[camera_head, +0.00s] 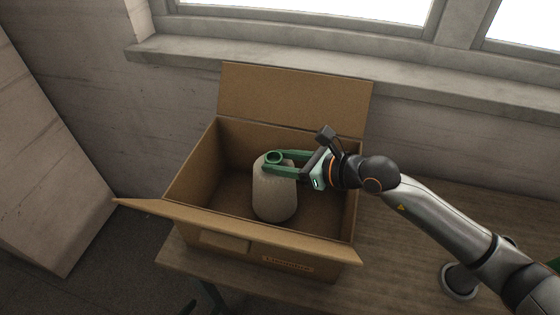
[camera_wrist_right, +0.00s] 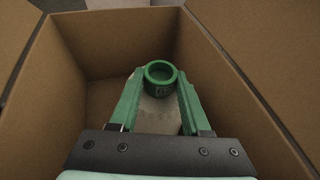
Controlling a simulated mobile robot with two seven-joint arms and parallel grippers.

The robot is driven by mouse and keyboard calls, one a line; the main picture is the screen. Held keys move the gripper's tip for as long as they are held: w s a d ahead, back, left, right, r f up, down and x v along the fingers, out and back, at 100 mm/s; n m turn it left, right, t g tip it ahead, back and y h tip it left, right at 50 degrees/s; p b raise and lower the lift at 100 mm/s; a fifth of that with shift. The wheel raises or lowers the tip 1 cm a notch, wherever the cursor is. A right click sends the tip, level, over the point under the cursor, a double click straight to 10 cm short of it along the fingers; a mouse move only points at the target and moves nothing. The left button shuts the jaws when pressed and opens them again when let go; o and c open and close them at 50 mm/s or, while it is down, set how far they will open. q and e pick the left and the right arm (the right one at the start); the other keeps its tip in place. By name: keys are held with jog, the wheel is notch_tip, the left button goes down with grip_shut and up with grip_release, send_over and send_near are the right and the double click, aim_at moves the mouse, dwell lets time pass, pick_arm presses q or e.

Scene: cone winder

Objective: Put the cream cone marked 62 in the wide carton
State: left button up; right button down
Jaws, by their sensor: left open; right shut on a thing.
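The cream cone (camera_head: 274,196) is upright inside the open wide carton (camera_head: 209,174), and its base appears at or near the carton floor. Its green top ring (camera_head: 274,157) faces up; the ring also shows in the right wrist view (camera_wrist_right: 160,73), with marks too small to read surely. My right gripper (camera_head: 283,167) reaches in over the carton's right side. It is shut on the cone near its top, with a green finger on each side. The cone's lower body is mostly hidden in the wrist view. My left gripper is not in view.
The carton stands on a wooden table (camera_head: 405,232), its back flap (camera_head: 293,95) upright and its front flap (camera_head: 225,222) folded outward. A window sill (camera_head: 300,62) runs behind. The carton floor around the cone looks empty. The table to the right is mostly clear.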

jog(key=shift+f, duration=0.1)
jog(key=shift+f, duration=0.15)
jog(key=shift+c, duration=1.8)
grip_release()
jog(key=shift+r, duration=0.2)
jog(key=b+v, duration=0.1)
jog(key=v, duration=1.1)
jog(key=shift+f, duration=0.15)
